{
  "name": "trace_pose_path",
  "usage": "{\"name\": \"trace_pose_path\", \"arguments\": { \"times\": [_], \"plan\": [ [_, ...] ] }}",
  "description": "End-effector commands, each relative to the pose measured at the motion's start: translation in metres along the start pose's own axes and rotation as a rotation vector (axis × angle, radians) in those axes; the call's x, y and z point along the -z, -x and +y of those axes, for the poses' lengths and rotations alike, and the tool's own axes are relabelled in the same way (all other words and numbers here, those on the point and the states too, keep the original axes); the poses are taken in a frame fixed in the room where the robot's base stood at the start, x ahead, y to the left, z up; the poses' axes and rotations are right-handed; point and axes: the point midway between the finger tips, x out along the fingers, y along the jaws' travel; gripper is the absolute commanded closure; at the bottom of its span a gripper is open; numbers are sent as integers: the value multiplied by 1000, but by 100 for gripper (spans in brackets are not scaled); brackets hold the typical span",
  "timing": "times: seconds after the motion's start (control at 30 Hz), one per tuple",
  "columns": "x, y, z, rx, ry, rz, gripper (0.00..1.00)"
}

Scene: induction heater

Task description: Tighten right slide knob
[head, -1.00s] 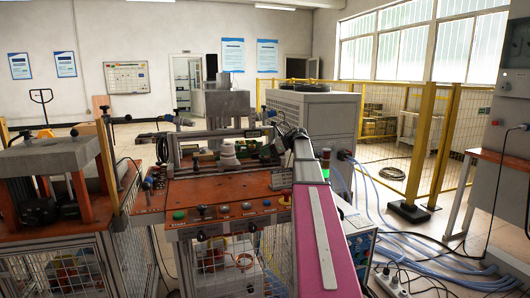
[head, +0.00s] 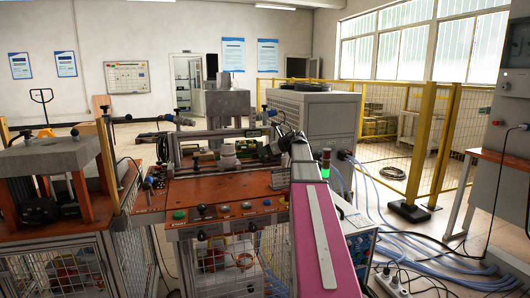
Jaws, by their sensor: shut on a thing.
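The induction heater bench has an orange-brown top (head: 215,188) with a slide assembly along its back. My gripper (head: 271,150), small and dark, is at the right end of the slide, to the right of the white part. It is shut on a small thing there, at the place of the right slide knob. The knob itself is hidden behind the gripper and my wrist, so its seating cannot be seen.
A front panel with several buttons, including a green one (head: 179,215), lies before the slide. A grey cabinet (head: 318,115) stands behind to the right. A press with a grey block (head: 50,155) is at left. Blue hoses (head: 400,225) lie on the floor at right.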

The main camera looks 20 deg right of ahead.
Motion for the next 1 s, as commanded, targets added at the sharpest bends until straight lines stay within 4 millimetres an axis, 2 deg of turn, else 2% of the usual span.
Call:
{"name": "trace_pose_path", "arguments": {
  "times": [0.03, 0.1, 0.47, 0.57, 0.9, 1.0],
  "plan": [
    [0, 0, 0, 0, -1, -1, 64],
    [0, 0, 0, 0, -1, -1, 45],
    [0, 4, 0, 0, 0, -1, 45],
    [0, 16, 0, 2, 0, -1, 45],
    [0, 78, 0, 2, 0, -1, 45],
    [0, 92, 0, 1, -1, -1, 45]
  ]
}}
